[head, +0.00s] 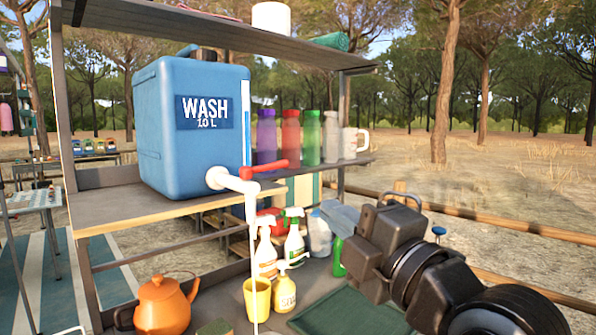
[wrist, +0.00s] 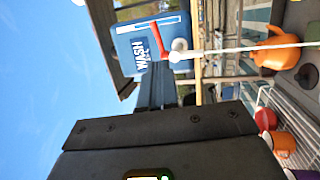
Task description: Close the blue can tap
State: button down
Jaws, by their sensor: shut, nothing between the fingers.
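The blue can (head: 160,130), marked WASH 10 L, stands on the wooden shelf; it also shows sideways in the wrist view (wrist: 125,45). Its white tap (head: 225,181) sticks out low at the front, also seen in the wrist view (wrist: 179,56). A thin white stream (head: 254,255) runs straight down from the spout. My gripper (head: 400,205) is shut and empty, right of and below the tap, clearly apart from it.
Coloured bottles (head: 290,137) and a white mug (head: 353,142) stand on the shelf right of the can. Below are spray bottles (head: 265,250), a yellow cup (head: 260,296) and an orange teapot (head: 165,305). An upper shelf (head: 215,32) overhangs. Open air lies between gripper and lever.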

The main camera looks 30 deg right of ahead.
send_near(283, 166)
jog(key=x, duration=0.4)
jog(key=a+x, duration=0.1)
jog(key=x, duration=0.1)
jog(key=shift+w+r+p, duration=0.15)
jog(key=shift+w+p, duration=0.05)
jog(key=shift+p, duration=0.15)
jog(key=shift+w, duration=0.15)
jog(key=shift+w, duration=0.1)
jog(key=shift+w+d+b, duration=0.3)
jog(key=shift+w+b, duration=0.25)
jog(key=shift+w, duration=0.15)
